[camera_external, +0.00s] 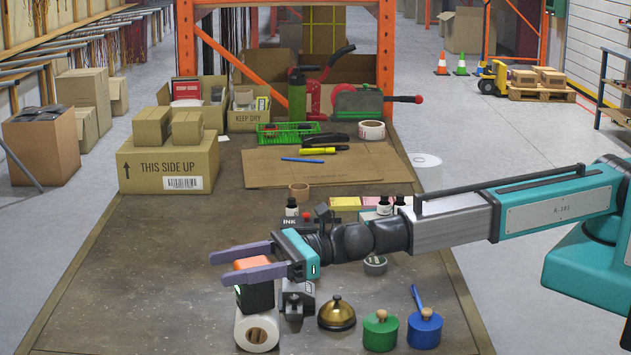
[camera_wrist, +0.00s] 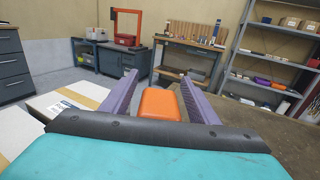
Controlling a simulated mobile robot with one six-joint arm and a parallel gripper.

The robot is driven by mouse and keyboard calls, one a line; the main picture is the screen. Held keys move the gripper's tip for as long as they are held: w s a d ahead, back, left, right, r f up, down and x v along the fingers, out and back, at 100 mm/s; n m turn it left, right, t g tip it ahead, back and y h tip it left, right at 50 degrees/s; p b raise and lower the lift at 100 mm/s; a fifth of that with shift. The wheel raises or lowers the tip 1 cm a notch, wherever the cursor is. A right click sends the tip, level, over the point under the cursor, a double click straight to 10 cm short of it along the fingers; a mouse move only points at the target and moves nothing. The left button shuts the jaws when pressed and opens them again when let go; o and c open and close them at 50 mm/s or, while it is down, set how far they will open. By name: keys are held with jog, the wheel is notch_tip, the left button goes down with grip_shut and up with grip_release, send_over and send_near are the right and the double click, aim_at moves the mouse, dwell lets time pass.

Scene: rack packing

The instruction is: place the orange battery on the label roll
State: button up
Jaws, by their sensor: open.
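The orange battery (camera_external: 257,294) has an orange top and a black body with a small green light. It is upright, directly above the white label roll (camera_external: 242,331) in the external view, and its lower end appears to meet the roll's top. The roll's hollow core faces the camera. My gripper (camera_external: 222,268) has its purple fingers spread, one on each side of the battery's orange top. In the wrist view the orange top (camera_wrist: 160,103) sits between the two open fingers (camera_wrist: 159,76). The wrist view hides the roll and the battery's lower part.
A grey metal device (camera_external: 298,300), a brass bell (camera_external: 337,314), a green round pot (camera_external: 380,331) and a blue one (camera_external: 424,330) stand right of the roll. Ink bottles and a tape roll (camera_external: 375,265) lie near my arm.

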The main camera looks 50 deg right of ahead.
jog(key=shift+d+r, duration=0.1)
jog(key=shift+r, duration=0.05)
jog(key=b+v, duration=0.1)
jog(key=v, duration=1)
jog(key=shift+s+d, duration=0.2)
jog(key=shift+d, duration=0.15)
dwell(0.3)
dwell(0.7)
